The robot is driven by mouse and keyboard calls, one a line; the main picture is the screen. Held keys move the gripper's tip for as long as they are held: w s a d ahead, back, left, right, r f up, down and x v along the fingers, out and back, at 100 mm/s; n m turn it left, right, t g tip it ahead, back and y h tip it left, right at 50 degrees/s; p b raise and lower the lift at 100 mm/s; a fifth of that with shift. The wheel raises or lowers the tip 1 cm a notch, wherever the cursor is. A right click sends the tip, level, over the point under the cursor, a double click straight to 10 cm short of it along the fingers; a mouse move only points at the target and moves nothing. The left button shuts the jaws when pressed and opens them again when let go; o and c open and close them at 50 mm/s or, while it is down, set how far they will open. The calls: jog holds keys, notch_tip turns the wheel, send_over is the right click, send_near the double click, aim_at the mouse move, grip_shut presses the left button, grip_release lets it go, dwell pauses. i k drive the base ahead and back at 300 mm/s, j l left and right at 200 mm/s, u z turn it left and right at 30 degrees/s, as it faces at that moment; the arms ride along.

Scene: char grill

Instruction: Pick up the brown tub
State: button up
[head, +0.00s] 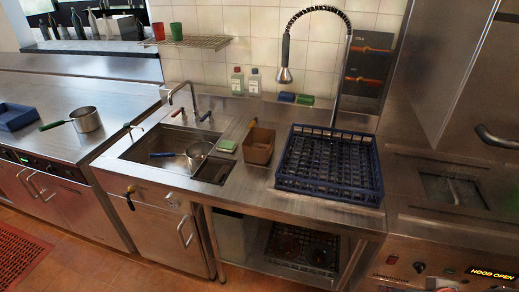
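The brown tub (258,146) is a small, open-topped, box-shaped container. In the head view it stands upright on the steel counter (252,183), between the sink and the blue dish rack. A thin handle of some utensil shows by its upper left edge; I cannot tell whether it is inside the tub. My gripper is not in view.
The blue rack (328,190) stands close on the tub's right. A green sponge (226,146) lies on its left, beside the sink (165,158) with a pan (198,152). A spray hose (284,75) hangs above. The counter front is clear. Floor (80,262) is open at lower left.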

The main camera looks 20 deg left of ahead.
aim_at(258, 145)
jog(key=i+j+z, duration=0.25)
jog(key=j, duration=0.4)
jog(key=i+j+z, duration=0.1)
jog(key=i+j, duration=0.15)
jog(key=i+j+z, duration=0.1)
jog(key=j, duration=0.4)
jog(key=i, duration=0.05)
